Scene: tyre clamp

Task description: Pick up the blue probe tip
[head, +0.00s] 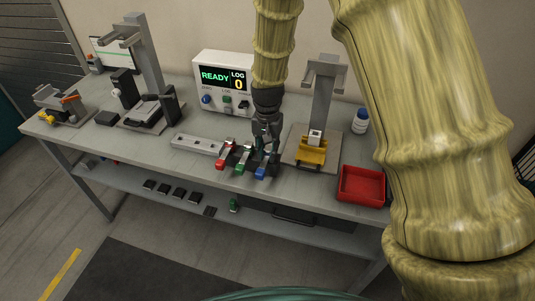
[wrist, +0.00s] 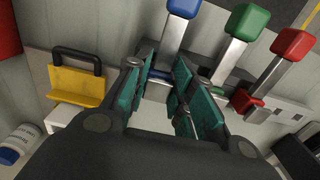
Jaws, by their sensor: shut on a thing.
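Three metal levers with coloured blocks stand in a row, one blue (wrist: 184,8), one green (wrist: 249,20) and one red (wrist: 293,43); in the head view the blue block (head: 262,173) is the rightmost. My gripper (wrist: 174,88) is at the far end of the blue lever, its teal-padded fingers on either side of a small dark blue part (wrist: 162,75), taken as the blue probe tip. It is shut on that part, which the fingers mostly hide. In the head view my gripper (head: 266,148) points down behind the levers.
A yellow bracket (head: 311,151) on a grey stand is just right of my gripper, and a red tray (head: 362,186) lies further right. A white bottle (head: 360,121) stands behind the tray. The READY display box (head: 222,90) is behind, and a grey bar (head: 196,145) lies to the left.

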